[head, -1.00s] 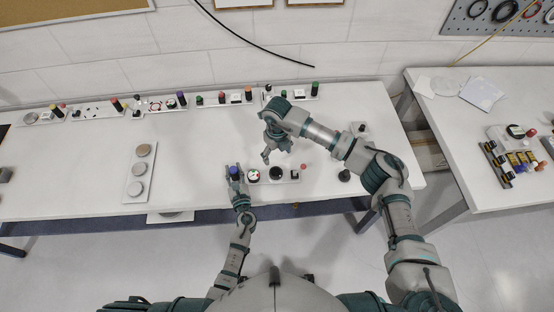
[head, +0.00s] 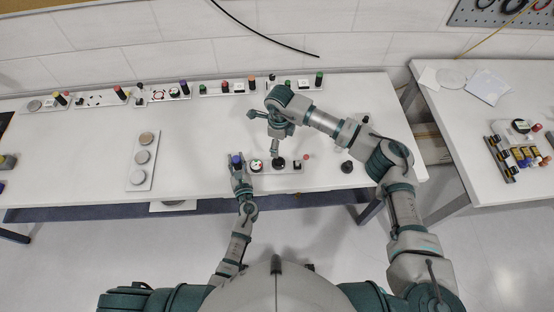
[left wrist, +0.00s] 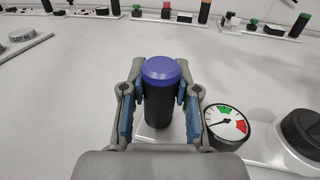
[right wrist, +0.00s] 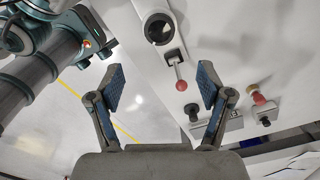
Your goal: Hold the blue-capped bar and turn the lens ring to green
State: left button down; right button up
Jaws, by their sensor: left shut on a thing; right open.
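The blue-capped bar (head: 237,159) is black and upright, with its blue cap (left wrist: 162,69) uncovered on top. My left gripper (head: 238,167) is shut on it; in the left wrist view its fingers (left wrist: 160,105) lie on both sides of the bar. Just right of it is a white dial (left wrist: 228,124) with red and green sectors and a dark needle. The black lens ring (head: 279,163) stands right of the dial and shows partly in the left wrist view (left wrist: 303,132). My right gripper (head: 275,152) is above and just behind the ring. Its fingers (right wrist: 161,90) are open and empty.
A small red ball (head: 306,157) is right of the ring, and a separate black knob (head: 347,167) stands farther right. Fixtures line the table's back edge.

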aim_at(278, 161)
notch_tip(278, 161, down, 12)
jog(key=n, duration=0.7)
jog(key=shift+a, duration=0.1)
jog(key=c, duration=1.2)
